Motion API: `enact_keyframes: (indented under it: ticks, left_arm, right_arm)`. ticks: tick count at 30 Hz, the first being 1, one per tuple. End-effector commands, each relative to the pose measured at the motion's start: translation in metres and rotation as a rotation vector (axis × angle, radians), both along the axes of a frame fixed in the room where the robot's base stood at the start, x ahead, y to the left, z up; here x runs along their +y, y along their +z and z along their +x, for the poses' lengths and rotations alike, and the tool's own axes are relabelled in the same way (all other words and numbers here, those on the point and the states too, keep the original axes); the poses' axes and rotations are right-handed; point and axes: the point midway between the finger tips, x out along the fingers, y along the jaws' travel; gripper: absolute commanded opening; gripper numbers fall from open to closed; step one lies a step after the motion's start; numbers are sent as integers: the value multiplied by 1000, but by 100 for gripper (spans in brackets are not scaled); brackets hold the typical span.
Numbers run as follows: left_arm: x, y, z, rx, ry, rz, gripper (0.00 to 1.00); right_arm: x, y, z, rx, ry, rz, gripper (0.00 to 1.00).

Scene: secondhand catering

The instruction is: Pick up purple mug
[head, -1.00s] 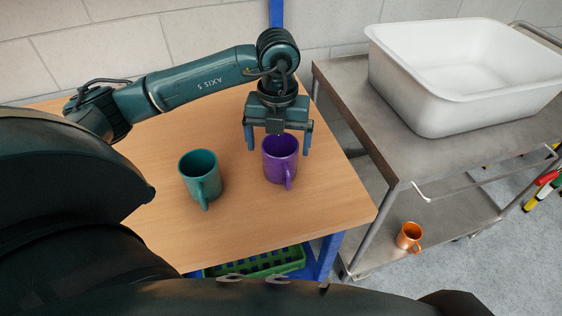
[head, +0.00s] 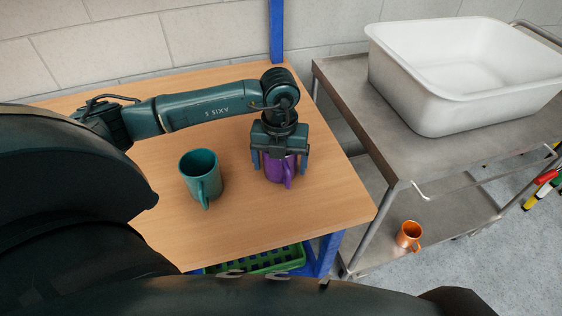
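The purple mug (head: 283,172) stands upright on the wooden table, its handle toward me. My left gripper (head: 281,170) points down over it, with one blue finger on each side of the mug. The fingers are spread wide, and the palm hides the mug's rim and upper part. A small gap shows beside the mug on the left, so the gripper looks open around it. My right gripper is not in view.
A teal mug (head: 201,174) stands left of the purple one on the table (head: 235,225). At right, a metal cart (head: 400,160) carries a white tub (head: 450,105), with an orange mug (head: 409,235) on its lower shelf. A green crate (head: 262,262) sits under the table.

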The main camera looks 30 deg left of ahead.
Motion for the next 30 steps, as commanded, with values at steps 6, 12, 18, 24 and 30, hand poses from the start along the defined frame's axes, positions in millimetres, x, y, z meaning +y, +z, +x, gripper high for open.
enact_keyframes:
  ticks: [6,12,18,24,30]
  left_arm:
    - [0,0,0,0,0,0,65]
    - [0,0,0,0,0,-1,49]
    - [0,1,0,-2,0,-1,35]
    - [0,3,1,-3,0,-1,35]
    - [0,28,2,-8,1,-2,35]
  right_arm:
    - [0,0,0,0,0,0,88]
    - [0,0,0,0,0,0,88]
    - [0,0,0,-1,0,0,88]
    - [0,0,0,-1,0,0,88]
    - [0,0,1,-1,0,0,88]
